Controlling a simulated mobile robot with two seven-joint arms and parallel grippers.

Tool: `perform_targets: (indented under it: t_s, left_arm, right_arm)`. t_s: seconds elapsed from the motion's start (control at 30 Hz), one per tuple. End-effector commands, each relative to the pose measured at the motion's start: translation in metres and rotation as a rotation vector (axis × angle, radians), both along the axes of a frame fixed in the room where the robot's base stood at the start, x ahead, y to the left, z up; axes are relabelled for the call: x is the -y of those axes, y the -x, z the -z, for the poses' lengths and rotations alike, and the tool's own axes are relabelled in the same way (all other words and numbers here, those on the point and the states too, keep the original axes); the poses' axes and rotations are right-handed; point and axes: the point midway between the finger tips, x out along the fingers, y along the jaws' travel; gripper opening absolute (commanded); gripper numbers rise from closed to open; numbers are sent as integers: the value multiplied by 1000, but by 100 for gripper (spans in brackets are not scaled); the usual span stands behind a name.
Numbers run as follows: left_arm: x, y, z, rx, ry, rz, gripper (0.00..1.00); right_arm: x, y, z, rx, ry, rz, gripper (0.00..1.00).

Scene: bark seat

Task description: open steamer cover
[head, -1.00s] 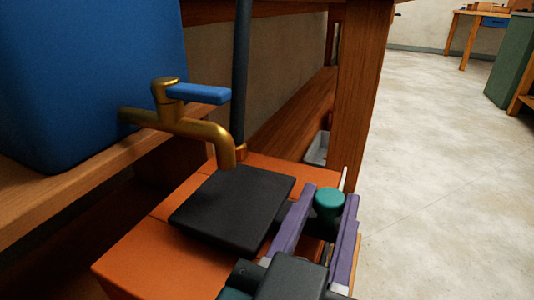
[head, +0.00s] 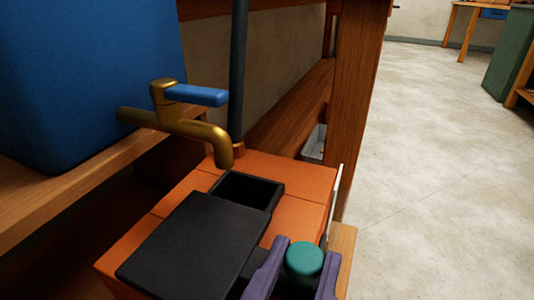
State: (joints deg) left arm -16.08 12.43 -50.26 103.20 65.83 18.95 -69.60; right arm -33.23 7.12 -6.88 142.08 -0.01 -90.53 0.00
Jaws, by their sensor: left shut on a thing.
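The steamer is an orange box (head: 297,214) below the brass tap. Its flat black cover (head: 190,245) lies on top, drawn toward the near side. A dark rectangular opening (head: 246,190) shows at the far end, beyond the cover's edge. My left gripper (head: 303,266), with purple fingers, is at the near right of the cover. It is shut on a handle with a round teal knob (head: 304,257), which stands between the fingers. The handle's join to the cover is hidden by the finger. My right gripper is out of view.
A brass tap (head: 190,127) with a blue lever hangs over the far end of the box. A blue tank (head: 90,75) stands on a wooden shelf (head: 60,186) at left. A wooden post (head: 357,90) rises behind the box. Open floor (head: 450,150) lies to the right.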

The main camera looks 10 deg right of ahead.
Motion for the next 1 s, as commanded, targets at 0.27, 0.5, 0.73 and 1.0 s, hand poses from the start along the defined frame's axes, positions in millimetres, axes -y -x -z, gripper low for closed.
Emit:
perform_targets:
  t_s: [0.27,0.5,0.73,1.0]
  left_arm:
    - [-14,22,1,-4,0,5,0]
    - [-14,21,1,-4,0,4,38]
    - [-14,21,0,-2,1,4,64]
    - [-14,22,0,-2,1,3,66]
  right_arm:
    - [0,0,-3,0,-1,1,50]
    - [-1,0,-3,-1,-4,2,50]
    - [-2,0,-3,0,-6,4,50]
    - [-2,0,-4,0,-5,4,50]
